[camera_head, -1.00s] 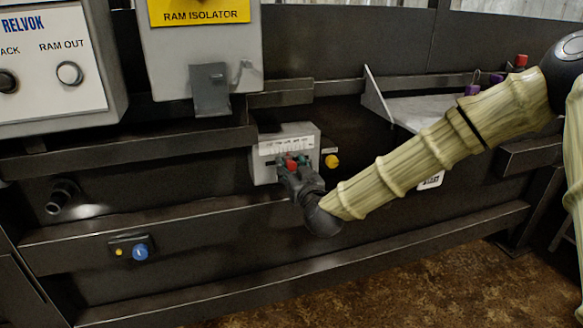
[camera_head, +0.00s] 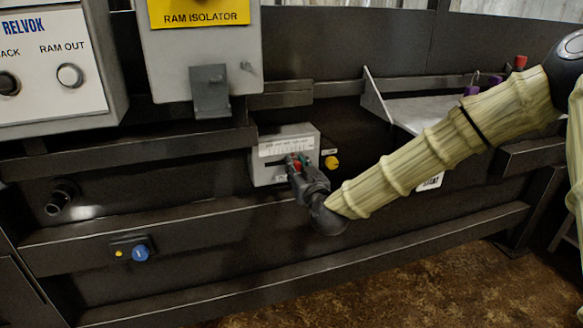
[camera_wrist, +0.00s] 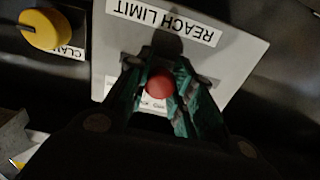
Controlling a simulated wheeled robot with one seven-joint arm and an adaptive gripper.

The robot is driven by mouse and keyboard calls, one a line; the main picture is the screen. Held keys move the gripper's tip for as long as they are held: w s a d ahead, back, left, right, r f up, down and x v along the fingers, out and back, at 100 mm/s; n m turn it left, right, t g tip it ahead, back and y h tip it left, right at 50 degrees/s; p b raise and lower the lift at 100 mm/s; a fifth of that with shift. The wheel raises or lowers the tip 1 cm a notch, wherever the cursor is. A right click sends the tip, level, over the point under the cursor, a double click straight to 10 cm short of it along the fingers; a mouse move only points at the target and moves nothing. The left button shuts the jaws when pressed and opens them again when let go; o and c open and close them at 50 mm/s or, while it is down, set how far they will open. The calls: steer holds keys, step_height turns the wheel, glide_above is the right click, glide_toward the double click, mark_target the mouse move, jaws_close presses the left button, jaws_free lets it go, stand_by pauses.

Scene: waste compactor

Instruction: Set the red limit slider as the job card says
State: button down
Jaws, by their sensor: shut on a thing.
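The red limit slider (camera_wrist: 159,86) shows as a round red knob in the wrist view, between the two green-lined fingers of my gripper (camera_wrist: 158,92). In the head view the red knob (camera_head: 297,167) is partly hidden by my gripper (camera_head: 300,168), which is closed around it. The knob sits on a grey scale box (camera_head: 268,174) with a printed scale along its face. The wrist view shows its label "REACH LIMIT" (camera_wrist: 165,20) upside down. The scale figures are too small to read, and the fingers cover part of the scale. No job card can be made out.
A yellow knob (camera_head: 332,162) sits just right of the scale box. The ram isolator box (camera_head: 200,50) hangs above. A blue knob (camera_head: 140,253) is at lower left. A grey shelf (camera_head: 415,112) is on the right behind my arm.

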steer(key=shift+w+d, duration=0.15)
steer(key=shift+d, duration=0.35)
steer(key=c, duration=1.2)
jaws_free()
steer(key=v, duration=1.2)
